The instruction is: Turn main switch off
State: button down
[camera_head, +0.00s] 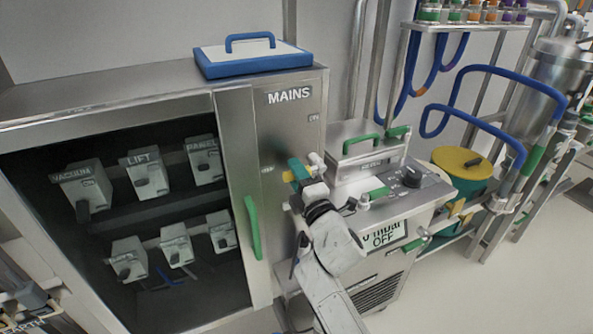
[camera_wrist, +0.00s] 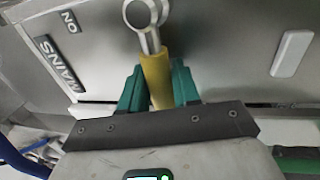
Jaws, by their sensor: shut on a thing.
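The main switch is a lever with a yellow grip (camera_wrist: 157,78) and a metal ring-shaped hub (camera_wrist: 147,14) on the steel MAINS panel (camera_head: 290,130). My gripper (camera_wrist: 158,70) has its green fingers on both sides of the yellow grip and is shut on it. In the head view my gripper (camera_head: 298,172) is at the panel's right part, below the MAINS label (camera_head: 289,96), and hides much of the lever.
An open cabinet with labelled switch boxes (camera_head: 85,188) stands left of the panel, with a green door handle (camera_head: 252,228). A blue-rimmed lid (camera_head: 252,58) lies on top.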

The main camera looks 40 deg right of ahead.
jog(key=shift+f, duration=0.2)
jog(key=c, duration=1)
grip_release()
jog(key=shift+r, duration=0.1)
jog(key=shift+o, duration=0.2)
jog(key=b+v, duration=0.1)
jog(key=v, duration=1)
jog(key=shift+b, duration=0.35)
jog(key=shift+w, duration=0.15)
